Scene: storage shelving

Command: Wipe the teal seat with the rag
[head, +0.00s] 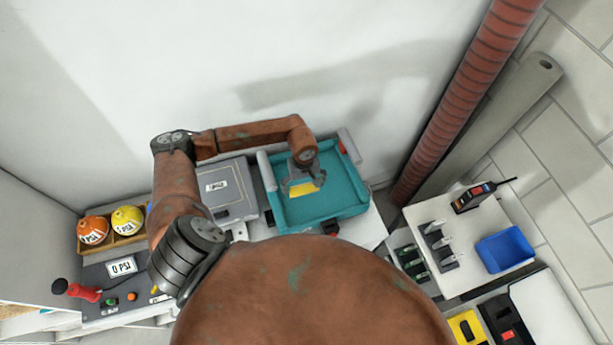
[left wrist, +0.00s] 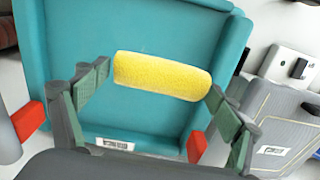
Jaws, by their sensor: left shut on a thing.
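The teal seat (head: 338,197) stands near the wall in the middle of the head view, with grey arm pieces at its sides. It fills much of the left wrist view (left wrist: 150,28). The rag (left wrist: 162,76) is a yellow, rounded, rough-textured piece; it also shows in the head view (head: 302,188). My left gripper (left wrist: 160,84) is shut on the rag, one green-padded finger at each end. It holds the rag over the seat's inner surface; I cannot tell whether the rag touches it. My right gripper is not in view.
A grey case (head: 218,190) stands left of the seat. Orange and yellow balls (head: 110,226) sit in a wooden box at the far left. A red ribbed pipe (head: 450,110) rises to the right. A white table (head: 470,222) at the right holds a blue tray (head: 505,249).

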